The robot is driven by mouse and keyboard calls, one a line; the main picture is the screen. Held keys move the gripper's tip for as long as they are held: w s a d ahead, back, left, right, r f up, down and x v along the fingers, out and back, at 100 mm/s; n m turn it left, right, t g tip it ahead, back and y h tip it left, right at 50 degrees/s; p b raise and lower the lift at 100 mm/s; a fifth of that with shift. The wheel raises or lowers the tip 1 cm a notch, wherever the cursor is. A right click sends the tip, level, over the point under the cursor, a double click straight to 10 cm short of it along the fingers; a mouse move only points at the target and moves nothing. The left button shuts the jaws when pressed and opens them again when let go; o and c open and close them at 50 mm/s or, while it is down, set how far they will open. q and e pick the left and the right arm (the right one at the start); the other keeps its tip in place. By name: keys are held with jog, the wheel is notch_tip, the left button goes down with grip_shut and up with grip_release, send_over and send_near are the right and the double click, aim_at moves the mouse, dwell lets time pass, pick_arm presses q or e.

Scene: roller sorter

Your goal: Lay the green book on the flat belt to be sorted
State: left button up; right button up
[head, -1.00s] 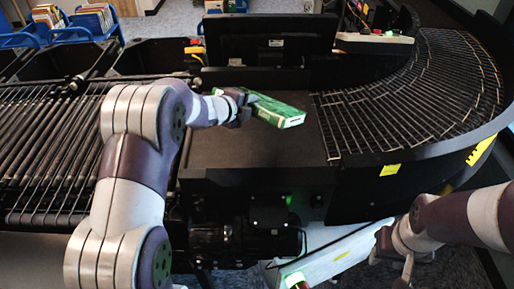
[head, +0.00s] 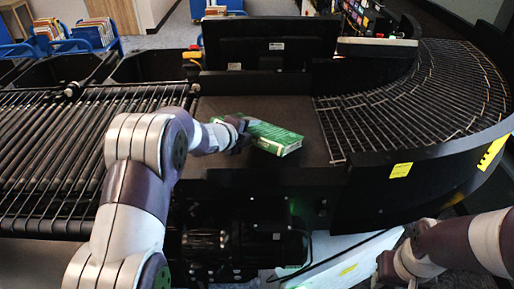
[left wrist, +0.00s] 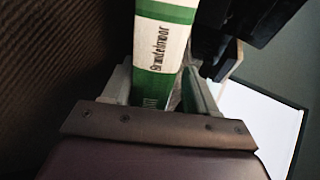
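The green book (head: 268,137) is at the flat dark belt (head: 228,172), low over or touching its surface; I cannot tell which. My left gripper (head: 240,134) is shut on the book's left end. In the left wrist view the book's green and white spine (left wrist: 163,45) with printed lettering stands between the two fingers (left wrist: 158,92). My right gripper (head: 400,268) is at the lower right edge, away from the book, partly cut off; its fingers are not clear.
A roller conveyor (head: 50,150) lies left of the belt and a curved wire-roller conveyor (head: 425,95) lies right. A black monitor (head: 270,44) stands behind the belt. A white box (head: 345,262) is below in front. Blue book carts (head: 70,42) stand at the back left.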

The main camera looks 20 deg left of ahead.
pick_arm(q)
jog(key=shift+s+r, duration=0.1)
jog(key=shift+r, duration=0.05)
jog(key=p+v, duration=0.2)
jog(key=v, duration=0.5)
jog(key=shift+s+r, duration=0.2)
jog(key=shift+s, duration=0.15)
jog(key=shift+a, duration=0.15)
notch_tip(320, 180, up, 7)
jog(key=s+p, duration=0.2)
jog(key=p, duration=0.5)
jog(key=shift+s+a+r, duration=0.15)
jog(key=shift+s+a, duration=0.15)
jog(key=shift+a, duration=0.1)
